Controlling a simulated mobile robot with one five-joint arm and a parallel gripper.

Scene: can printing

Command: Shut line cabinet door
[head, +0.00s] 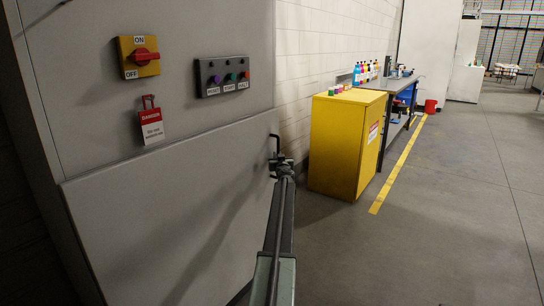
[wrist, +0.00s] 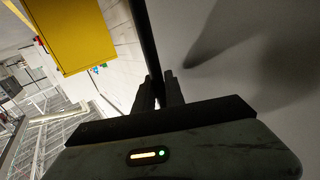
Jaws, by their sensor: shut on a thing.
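The grey line cabinet door (head: 170,215) is the large flat lower panel at the left in the head view. Its black bar handle (head: 274,143) stands at the panel's right edge. My gripper (head: 279,163) is at this handle, with my arm reaching up to it from below. In the wrist view the dark handle bar (wrist: 146,40) runs down between the two fingers of my gripper (wrist: 158,82), which are shut on it. The grey door face (wrist: 240,60) fills the right of that view. I cannot tell whether the door is fully flush with the cabinet.
Above the door are a red rotary switch (head: 141,56), a button box (head: 222,76) and a red danger tag (head: 151,124). A yellow cabinet (head: 340,140) stands right of the handle, before a workbench (head: 395,82). The floor at the right (head: 460,210) is clear.

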